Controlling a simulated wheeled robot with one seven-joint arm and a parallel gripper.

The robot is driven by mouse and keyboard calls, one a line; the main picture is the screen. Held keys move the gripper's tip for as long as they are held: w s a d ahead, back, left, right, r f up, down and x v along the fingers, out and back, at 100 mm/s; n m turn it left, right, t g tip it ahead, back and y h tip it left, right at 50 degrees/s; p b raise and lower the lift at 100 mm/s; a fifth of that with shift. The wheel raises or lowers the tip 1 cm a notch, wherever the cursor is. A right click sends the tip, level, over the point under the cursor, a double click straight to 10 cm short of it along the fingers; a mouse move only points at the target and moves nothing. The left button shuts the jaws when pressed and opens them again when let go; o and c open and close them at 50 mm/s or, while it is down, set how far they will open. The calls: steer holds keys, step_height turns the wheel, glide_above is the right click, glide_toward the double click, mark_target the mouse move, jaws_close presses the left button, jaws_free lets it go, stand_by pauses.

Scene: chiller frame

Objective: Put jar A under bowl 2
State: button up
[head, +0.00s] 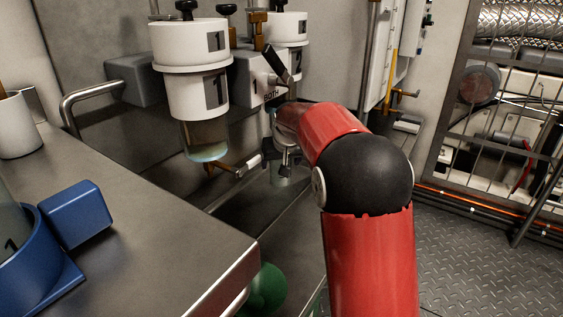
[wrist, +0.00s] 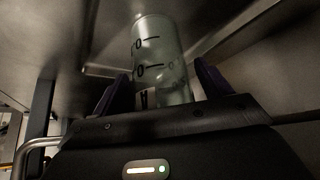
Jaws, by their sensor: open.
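Jar A (wrist: 158,62) is a clear glass cylinder with dark scale marks and a letter A. In the wrist view it is between the two purple fingers of my gripper (wrist: 160,88), which are open on either side of it. In the head view my gripper (head: 284,155) is below the right filter housing, mostly behind my red arm. Glass (head: 284,180) shows just under it. A glass bowl (head: 205,140) with a drain valve hangs under the left housing, marked 1. I cannot make out a bowl marked 2; my arm hides the area under the right housing.
The left housing (head: 190,95) and right housing (head: 287,28) hang by the wall. A metal counter (head: 150,235) with a blue holder (head: 35,270) marked 1 is at the left. A green ball-like thing (head: 265,287) is below its edge. The floor at the right is clear.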

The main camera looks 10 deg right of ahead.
steer(key=shift+r, duration=0.25)
steer(key=s, duration=0.8)
steer(key=s+r, duration=0.1)
steer(key=s, duration=0.4)
steer(key=s+g, duration=0.1)
steer(key=s, duration=2.7)
steer(key=shift+s+f, duration=0.2)
